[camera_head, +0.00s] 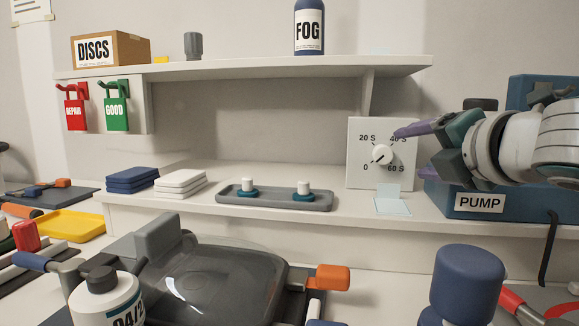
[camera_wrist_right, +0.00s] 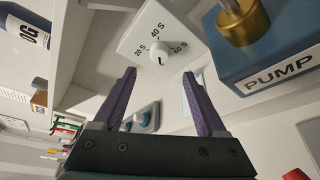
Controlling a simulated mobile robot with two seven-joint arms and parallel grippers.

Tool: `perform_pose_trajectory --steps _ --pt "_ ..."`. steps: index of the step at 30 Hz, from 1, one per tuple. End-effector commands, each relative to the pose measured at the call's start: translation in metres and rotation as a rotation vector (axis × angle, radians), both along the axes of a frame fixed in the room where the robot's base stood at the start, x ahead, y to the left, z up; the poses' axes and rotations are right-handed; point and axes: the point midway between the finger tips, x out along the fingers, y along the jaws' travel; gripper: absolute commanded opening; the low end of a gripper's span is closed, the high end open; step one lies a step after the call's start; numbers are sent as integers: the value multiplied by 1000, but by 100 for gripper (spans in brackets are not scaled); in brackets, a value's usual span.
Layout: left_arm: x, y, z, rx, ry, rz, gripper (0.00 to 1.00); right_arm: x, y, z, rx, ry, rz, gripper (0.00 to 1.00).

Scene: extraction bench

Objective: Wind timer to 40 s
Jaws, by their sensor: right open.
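The timer (camera_head: 357,172) is a white square panel standing on the shelf, marked 0, 20 S, 40 S and 60 S. Its round white knob (camera_head: 382,154) has a dark pointer line directed to the lower left, at the 0 mark. The knob also shows in the wrist view (camera_wrist_right: 158,56), ahead of the fingertips. My right gripper (camera_head: 411,152) is open and empty, with purple fingers at the timer's right side. In the wrist view its fingertips (camera_wrist_right: 159,72) are spread with the knob between them in the picture; I see no contact. My left gripper is not in view.
The blue pump (camera_head: 500,203) stands right of the timer, below my right gripper. A grey tray (camera_head: 275,203) with two white-topped teal pieces lies left of it. A small pale clear piece (camera_head: 393,206) lies before the timer. The upper shelf (camera_head: 250,69) overhangs the tray.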

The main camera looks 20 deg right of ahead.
Motion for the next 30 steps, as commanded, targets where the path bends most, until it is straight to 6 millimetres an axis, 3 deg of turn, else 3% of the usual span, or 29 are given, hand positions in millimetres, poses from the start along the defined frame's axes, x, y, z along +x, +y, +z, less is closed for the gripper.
perform_pose_trajectory --steps 15,21,30 --pt "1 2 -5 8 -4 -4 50 72 -15 -16 6 0 -1 74" --pt "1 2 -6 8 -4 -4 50 84 -18 -18 5 -1 0 74" --pt "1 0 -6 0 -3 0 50 85 -18 -19 5 1 1 74"
